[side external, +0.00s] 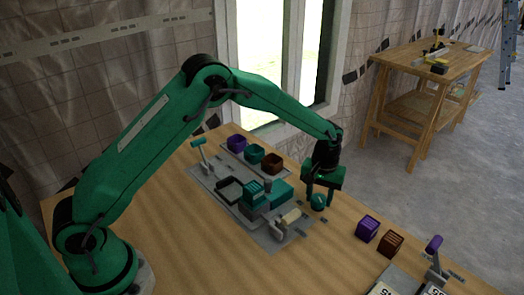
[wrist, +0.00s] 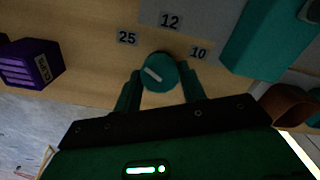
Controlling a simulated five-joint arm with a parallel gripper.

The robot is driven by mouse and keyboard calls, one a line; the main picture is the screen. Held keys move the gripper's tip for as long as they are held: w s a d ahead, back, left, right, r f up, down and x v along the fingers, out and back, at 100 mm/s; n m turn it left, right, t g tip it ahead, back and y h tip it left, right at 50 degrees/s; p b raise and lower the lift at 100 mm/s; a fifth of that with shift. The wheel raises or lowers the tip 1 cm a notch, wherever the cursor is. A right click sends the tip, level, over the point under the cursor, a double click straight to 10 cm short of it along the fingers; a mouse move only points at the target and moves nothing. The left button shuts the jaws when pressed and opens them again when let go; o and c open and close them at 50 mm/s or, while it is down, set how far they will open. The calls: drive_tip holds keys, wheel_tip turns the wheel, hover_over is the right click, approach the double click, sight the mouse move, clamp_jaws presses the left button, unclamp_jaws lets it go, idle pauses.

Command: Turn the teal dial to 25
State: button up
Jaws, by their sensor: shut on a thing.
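The teal dial (wrist: 158,72) is a round knob with a white pointer mark on its top. In the wrist view the mark slants to the upper left, roughly on the side of the 25 label (wrist: 127,37). The 12 label (wrist: 170,21) is above the dial and the 10 label (wrist: 198,52) is to its upper right. My gripper (wrist: 160,78) has one finger on each side of the dial and is shut on it. In the side external view the dial (side external: 318,202) sits low between the fingers, partly hidden by them.
A purple block (side external: 368,228) and a brown block (side external: 390,244) stand right of the dial. A grey panel (side external: 275,238) with levers and a teal block (side external: 279,193) lies left of it. A lever with a purple handle (side external: 434,244) stands at front right.

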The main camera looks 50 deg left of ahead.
sight(319, 197)
idle(0.3)
drive_tip(key=o, duration=1)
drive_tip(key=shift+c, duration=0.2)
drive_tip(key=shift+r, duration=0.1)
wheel_tip(319, 197, up, 7)
drive_tip(key=shift+r, duration=0.35)
drive_tip(key=shift+r, duration=0.1)
